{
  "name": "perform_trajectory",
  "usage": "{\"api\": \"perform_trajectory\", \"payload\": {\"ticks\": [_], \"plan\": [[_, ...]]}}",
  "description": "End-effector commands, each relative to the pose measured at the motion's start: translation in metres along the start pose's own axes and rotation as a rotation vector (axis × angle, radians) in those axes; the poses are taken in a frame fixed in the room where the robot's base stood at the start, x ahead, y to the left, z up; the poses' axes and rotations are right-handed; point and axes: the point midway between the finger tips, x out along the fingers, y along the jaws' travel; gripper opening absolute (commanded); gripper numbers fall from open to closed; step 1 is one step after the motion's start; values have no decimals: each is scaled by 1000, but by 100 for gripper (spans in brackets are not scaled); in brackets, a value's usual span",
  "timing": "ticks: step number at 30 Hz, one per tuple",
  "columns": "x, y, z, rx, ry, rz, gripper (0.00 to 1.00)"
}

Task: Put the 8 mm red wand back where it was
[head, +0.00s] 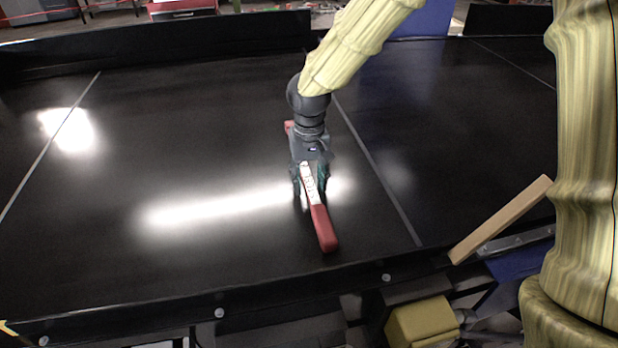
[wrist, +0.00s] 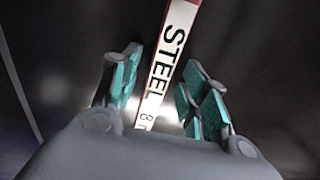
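The red wand (head: 322,228) lies on the black conveyor belt, its red near end pointing toward the belt's front edge. Its white label shows in the wrist view (wrist: 172,55) and reads "STEEL 8", with the rest cut off. My gripper (head: 311,188) is over the wand's middle, pointing down. In the wrist view my gripper (wrist: 158,95) has its teal-padded fingers spread, one on each side of the wand, with dark gaps showing between pads and wand. The wand's middle is partly hidden by my gripper in the head view. Its far red end (head: 288,126) shows behind.
The black belt (head: 120,240) is otherwise clear, with thin seams and bright reflections. A dark raised wall (head: 150,45) runs along its back. A wooden strip (head: 500,220) stands at the right front edge. A yellow block (head: 420,322) is below the front edge.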

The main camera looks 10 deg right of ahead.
Motion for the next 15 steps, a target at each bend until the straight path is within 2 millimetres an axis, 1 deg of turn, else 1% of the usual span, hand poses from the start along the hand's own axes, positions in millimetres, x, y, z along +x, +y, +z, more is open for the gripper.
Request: {"api": "perform_trajectory", "payload": {"ticks": [8,11,15], "plan": [[-4,0,0,0,1,0,44],[-11,0,-1,1,3,-1,44],[-27,0,-1,1,4,-1,44]]}}
